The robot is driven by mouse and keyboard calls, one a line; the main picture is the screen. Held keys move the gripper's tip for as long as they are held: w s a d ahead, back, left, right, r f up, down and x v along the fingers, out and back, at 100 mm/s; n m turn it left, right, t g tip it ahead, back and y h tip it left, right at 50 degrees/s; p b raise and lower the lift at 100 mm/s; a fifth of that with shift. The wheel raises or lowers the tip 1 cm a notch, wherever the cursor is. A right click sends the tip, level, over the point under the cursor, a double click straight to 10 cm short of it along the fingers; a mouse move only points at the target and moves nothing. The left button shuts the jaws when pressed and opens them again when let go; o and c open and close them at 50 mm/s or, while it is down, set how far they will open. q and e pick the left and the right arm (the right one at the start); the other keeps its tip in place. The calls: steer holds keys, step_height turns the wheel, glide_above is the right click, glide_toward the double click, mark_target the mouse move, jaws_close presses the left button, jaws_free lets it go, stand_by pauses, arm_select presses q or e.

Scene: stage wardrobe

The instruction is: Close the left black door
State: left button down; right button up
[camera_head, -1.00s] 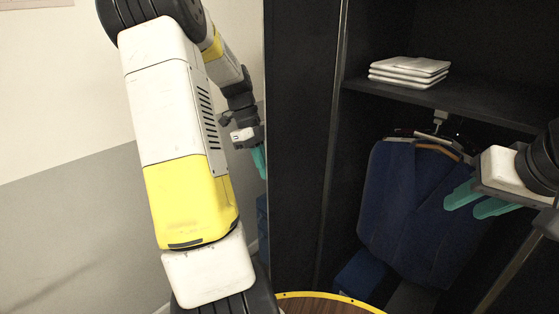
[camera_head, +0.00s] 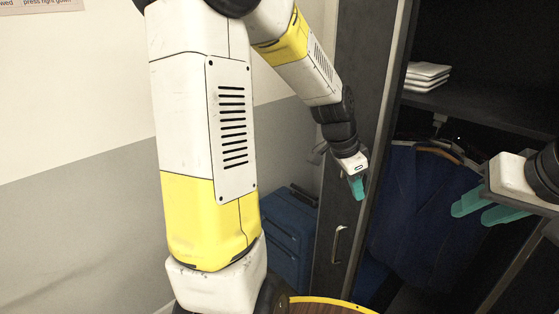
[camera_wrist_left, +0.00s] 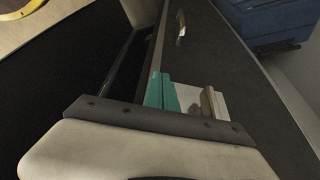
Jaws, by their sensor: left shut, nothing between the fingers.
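The left black door (camera_head: 357,80) stands partly open in the head view, its outer face with a metal handle (camera_head: 337,243) showing. My left gripper (camera_head: 357,187) is shut and empty, in front of the door near its free edge. In the left wrist view, the teal fingers (camera_wrist_left: 161,92) are together close to the door's edge, with the door face (camera_wrist_left: 235,80) to the right and the handle (camera_wrist_left: 180,28) beyond. I cannot tell whether they touch. My right gripper (camera_head: 487,207) is open and empty in front of the wardrobe. My left arm hides part of the scene.
The wardrobe holds a blue garment (camera_head: 425,200) on a hanger and a white folded stack (camera_head: 427,72) on a shelf (camera_head: 480,107). A blue case (camera_head: 288,228) stands left of the door. A round yellow-rimmed wooden surface (camera_head: 318,306) is at the bottom.

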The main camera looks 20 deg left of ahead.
arm_select(q)
steer(key=w+d+n, duration=0.2)
steer(key=w+d, duration=0.9)
steer(key=d, duration=0.1)
steer(key=shift+w+d+t+y, duration=0.2)
steer(key=shift+w+t+y, duration=0.1)
steer(key=shift+w, duration=0.1)
steer(key=shift+w+r, duration=0.1)
